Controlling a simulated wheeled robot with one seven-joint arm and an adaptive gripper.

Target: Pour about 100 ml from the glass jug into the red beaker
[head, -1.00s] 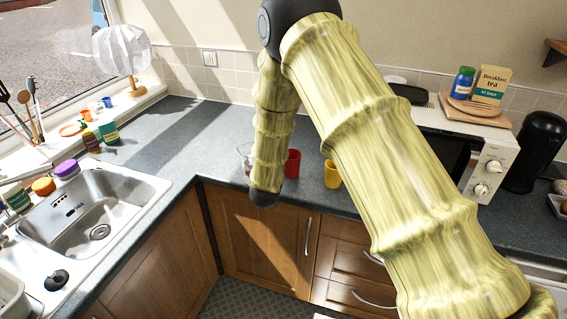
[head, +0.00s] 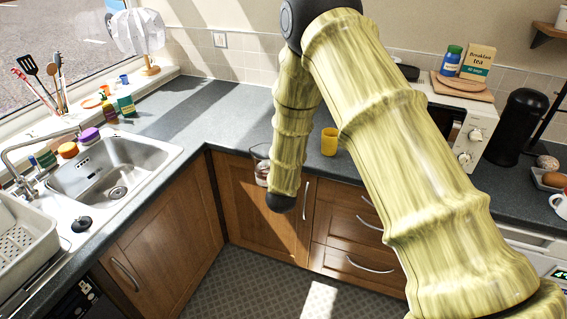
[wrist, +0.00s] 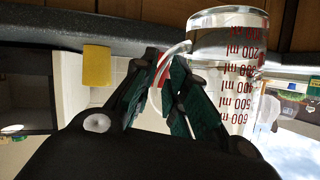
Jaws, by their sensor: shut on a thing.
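The glass jug (head: 261,166) holds some clear liquid. In the head view it shows just left of my arm, overlapping the counter's front edge. The wrist view is upside down and shows the jug (wrist: 232,82) close up, with red ml marks. My gripper (wrist: 166,56) is shut on the jug's handle (wrist: 178,48). My arm hides the gripper in the head view. A thin strip of red, apparently the red beaker (wrist: 162,68), shows between the fingers. In the head view my arm hides the beaker. No stream of liquid is visible.
A yellow cup (head: 329,141) stands on the counter right of my forearm, also in the wrist view (wrist: 97,66). The sink (head: 115,175) is left and the microwave (head: 477,135) right. The counter (head: 195,115) behind the jug is clear.

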